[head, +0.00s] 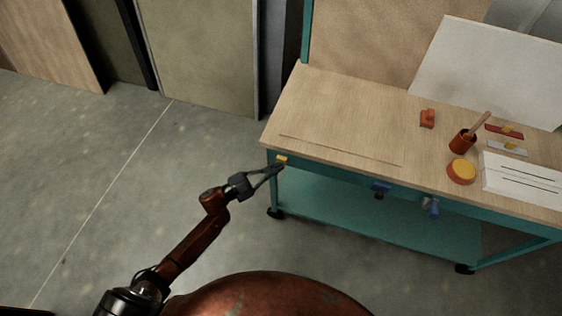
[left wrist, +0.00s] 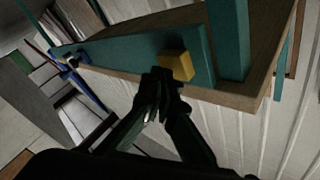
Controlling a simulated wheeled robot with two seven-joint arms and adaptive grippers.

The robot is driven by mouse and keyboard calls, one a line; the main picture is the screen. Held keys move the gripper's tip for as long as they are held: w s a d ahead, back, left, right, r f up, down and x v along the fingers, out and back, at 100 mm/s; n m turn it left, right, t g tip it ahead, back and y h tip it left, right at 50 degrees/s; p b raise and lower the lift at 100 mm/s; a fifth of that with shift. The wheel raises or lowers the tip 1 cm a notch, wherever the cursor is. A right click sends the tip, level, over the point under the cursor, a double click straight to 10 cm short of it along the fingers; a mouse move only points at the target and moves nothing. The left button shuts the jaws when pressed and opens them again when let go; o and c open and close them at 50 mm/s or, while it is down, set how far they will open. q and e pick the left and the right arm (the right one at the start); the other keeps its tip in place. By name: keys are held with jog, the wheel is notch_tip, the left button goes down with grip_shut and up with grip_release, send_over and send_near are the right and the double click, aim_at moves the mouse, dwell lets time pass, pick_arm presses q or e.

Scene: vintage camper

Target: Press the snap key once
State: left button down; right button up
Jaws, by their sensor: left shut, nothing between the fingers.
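A small yellow block, which looks like the snap key (head: 282,160), sits on the teal front rail near the left corner of the workbench. It also shows in the left wrist view (left wrist: 177,66), sticking out from the teal rail. My left gripper (head: 278,168) is shut and empty, with its fingertips right at the yellow block. In the left wrist view the closed fingertips (left wrist: 160,82) are close beside the block's lower left side. I cannot tell whether they touch it. My right gripper is not in view.
The workbench (head: 330,110) has a wooden top with a bare left part. Blue items (head: 431,207) hang under the front edge. The floor at left is clear.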

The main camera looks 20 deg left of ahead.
pick_arm(q)
jog(key=shift+w, duration=0.45)
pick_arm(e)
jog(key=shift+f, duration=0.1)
pick_arm(q)
jog(key=shift+s, duration=0.1)
dwell(0.5)
jog(key=shift+s+p, duration=0.4)
jog(key=shift+s, duration=0.45)
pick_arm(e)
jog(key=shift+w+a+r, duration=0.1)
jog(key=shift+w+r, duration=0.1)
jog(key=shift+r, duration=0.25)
pick_arm(q)
jog(key=s+p, duration=0.2)
jog(key=s, duration=0.3)
jog(key=shift+a, duration=0.1)
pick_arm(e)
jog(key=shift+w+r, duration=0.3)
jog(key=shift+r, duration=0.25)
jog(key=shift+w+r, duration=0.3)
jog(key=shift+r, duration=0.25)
